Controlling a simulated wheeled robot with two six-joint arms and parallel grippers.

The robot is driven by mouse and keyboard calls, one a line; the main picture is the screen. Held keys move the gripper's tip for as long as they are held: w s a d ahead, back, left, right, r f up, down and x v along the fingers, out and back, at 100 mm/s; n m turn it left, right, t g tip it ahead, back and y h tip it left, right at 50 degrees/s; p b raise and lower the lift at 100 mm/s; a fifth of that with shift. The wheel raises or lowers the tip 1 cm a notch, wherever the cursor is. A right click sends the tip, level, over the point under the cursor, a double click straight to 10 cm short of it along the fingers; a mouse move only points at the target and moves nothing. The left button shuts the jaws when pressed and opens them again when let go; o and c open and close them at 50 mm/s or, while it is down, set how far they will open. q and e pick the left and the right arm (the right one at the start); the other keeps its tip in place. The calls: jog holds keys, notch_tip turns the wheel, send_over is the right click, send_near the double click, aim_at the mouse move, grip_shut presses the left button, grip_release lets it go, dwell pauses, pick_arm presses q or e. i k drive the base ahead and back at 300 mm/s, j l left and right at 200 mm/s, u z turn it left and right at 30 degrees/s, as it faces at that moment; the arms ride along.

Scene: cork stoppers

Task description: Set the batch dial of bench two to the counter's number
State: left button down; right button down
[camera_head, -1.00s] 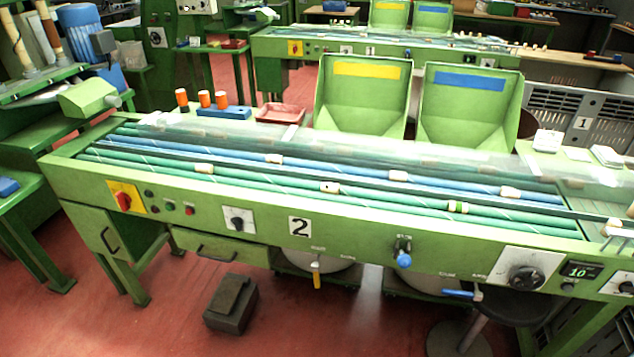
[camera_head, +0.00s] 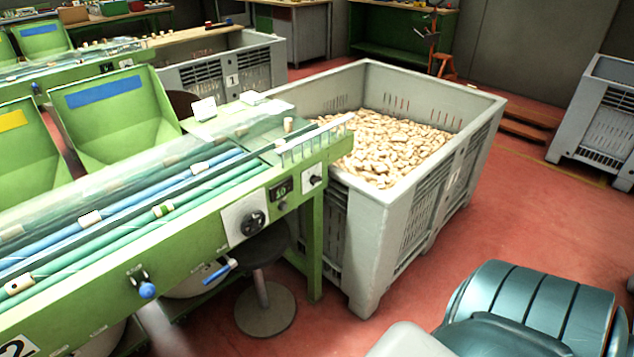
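Bench two (camera_head: 110,290) is the green bench with rollers at the left; part of its number plate "2" (camera_head: 18,347) shows at the bottom left corner. A black round dial (camera_head: 252,222) on a white plate sits near the right end of its front panel; its pointer setting is too small to read. Just right of it is a small dark counter display (camera_head: 281,187) that seems to read 10. A smaller dark knob (camera_head: 315,180) on a white plate is further right.
A large grey crate (camera_head: 385,225) full of corks stands against the bench's right end. A round-based stool (camera_head: 265,315) stands under the dial. A blue-handled lever (camera_head: 220,270) and blue knob (camera_head: 147,290) project from the front. Red floor is open right of the crate.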

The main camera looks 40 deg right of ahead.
aim_at(314, 180)
jog(key=i+l, duration=0.3)
jog(key=l, duration=0.3)
jog(key=l+z, duration=0.1)
jog(key=l, duration=0.35)
jog(key=i+l, duration=0.15)
jog(key=l, duration=0.25)
jog(key=i+l+z, duration=0.1)
jog(key=l, duration=0.3)
jog(key=i+l, duration=0.15)
jog(key=l, duration=0.25)
jog(key=k+z, duration=0.05)
